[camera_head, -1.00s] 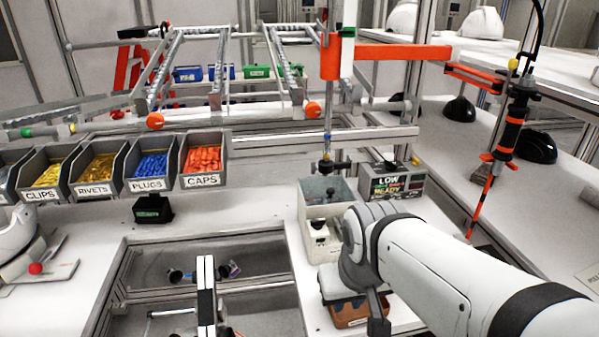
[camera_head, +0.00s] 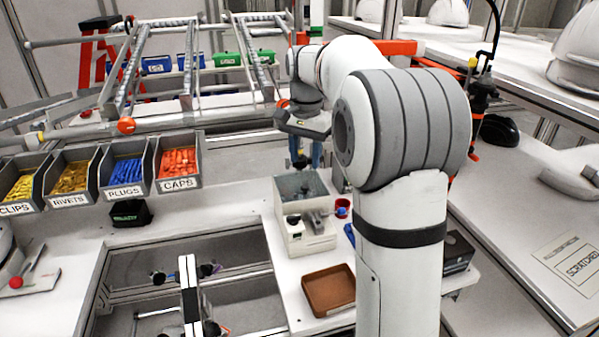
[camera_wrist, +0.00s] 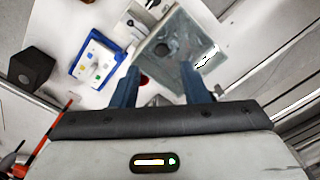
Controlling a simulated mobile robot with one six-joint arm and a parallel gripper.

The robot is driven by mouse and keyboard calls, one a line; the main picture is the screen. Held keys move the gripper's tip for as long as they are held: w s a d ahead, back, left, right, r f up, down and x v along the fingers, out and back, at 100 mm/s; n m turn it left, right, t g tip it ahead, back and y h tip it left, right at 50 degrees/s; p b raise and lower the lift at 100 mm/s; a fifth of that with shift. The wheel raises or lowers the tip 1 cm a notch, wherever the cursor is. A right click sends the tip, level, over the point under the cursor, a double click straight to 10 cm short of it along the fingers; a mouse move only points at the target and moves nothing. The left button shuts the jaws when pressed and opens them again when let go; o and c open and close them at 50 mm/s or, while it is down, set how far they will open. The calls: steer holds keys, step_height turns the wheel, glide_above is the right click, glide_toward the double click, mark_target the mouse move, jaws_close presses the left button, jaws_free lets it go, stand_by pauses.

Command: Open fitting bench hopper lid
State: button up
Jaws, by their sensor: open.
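The hopper (camera_head: 306,232) is a pale box on the fitting bench, with a grey see-through lid (camera_head: 299,184) on top. The lid appears to lie flat, closed over the box. In the wrist view the lid (camera_wrist: 182,78) lies just ahead of the fingers, with a dark round spot, perhaps its knob, near one side. My gripper (camera_head: 306,163) points down above the hopper's far edge, its blue fingers open. In the wrist view my gripper (camera_wrist: 160,72) has nothing held between its fingers. Whether a finger touches the lid cannot be told.
A brown tray (camera_head: 328,291) lies in front of the hopper, and a small red cup (camera_head: 342,208) stands to its right. Labelled bins (camera_head: 178,162) line the left. A blue-rimmed tray (camera_wrist: 83,70) and black box (camera_wrist: 32,67) show in the wrist view. My arm hides the right side.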

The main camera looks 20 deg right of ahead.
mark_target(305, 185)
steer(key=shift+w+d, duration=0.1)
steer(key=shift+w, duration=0.2)
steer(key=shift+f, duration=0.35)
step_height(305, 185, down, 7)
steer(key=shift+f+p, duration=0.1)
steer(key=shift+p, duration=0.25)
steer(key=shift+c, duration=0.2)
jaws_close()
